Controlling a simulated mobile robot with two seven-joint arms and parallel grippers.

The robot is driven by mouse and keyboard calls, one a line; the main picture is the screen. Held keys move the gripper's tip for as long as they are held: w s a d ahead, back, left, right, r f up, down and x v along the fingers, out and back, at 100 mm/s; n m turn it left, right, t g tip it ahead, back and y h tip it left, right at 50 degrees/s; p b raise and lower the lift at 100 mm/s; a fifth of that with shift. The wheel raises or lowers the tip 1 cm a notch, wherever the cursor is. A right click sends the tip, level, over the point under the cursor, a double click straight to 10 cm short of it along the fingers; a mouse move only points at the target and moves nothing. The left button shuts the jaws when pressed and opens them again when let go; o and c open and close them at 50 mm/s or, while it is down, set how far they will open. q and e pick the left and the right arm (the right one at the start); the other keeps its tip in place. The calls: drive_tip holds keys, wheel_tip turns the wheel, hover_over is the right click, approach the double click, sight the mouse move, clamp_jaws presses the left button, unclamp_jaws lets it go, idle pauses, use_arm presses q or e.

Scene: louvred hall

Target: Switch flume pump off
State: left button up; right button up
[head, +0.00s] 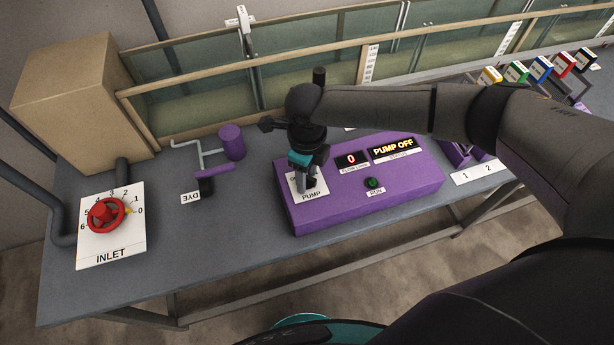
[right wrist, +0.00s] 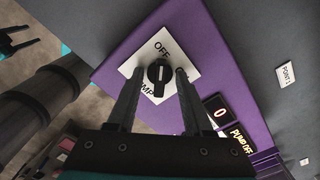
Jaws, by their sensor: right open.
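The pump switch is a black rotary knob (right wrist: 159,74) on a white plate (right wrist: 185,58) marked OFF and PUMP. In the right wrist view its white line points roughly toward OFF. The plate lies on the left of the purple console (head: 420,185). The console's status display (head: 393,148) reads PUMP OFF. My right gripper (head: 308,188) is over the plate and hides most of the knob in the head view. Its open fingers (right wrist: 160,76) stand either side of the knob; contact is unclear. A dark two-pronged shape, apparently my left gripper (right wrist: 18,42), shows with prongs apart.
A flow display (head: 351,160) reads 0, and a green RUN lamp or button (head: 374,183) sits below. A red inlet wheel (head: 106,214) is at the left. A purple dye fixture (head: 232,142) stands left of the console. The glass flume (head: 200,95) runs behind. Bench front is clear.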

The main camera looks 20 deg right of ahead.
wheel_tip(320, 180, up, 7)
drive_tip(key=p, duration=0.7)
drive_tip(key=shift+r, duration=0.1)
use_arm(q)
wheel_tip(320, 180, up, 7)
drive_tip(key=shift+r, duration=0.15)
use_arm(e)
wheel_tip(320, 180, up, 15)
use_arm(q)
drive_tip(key=shift+o, duration=0.2)
drive_tip(key=shift+a, duration=0.15)
use_arm(e)
drive_tip(key=shift+a, duration=0.1)
idle(0.6)
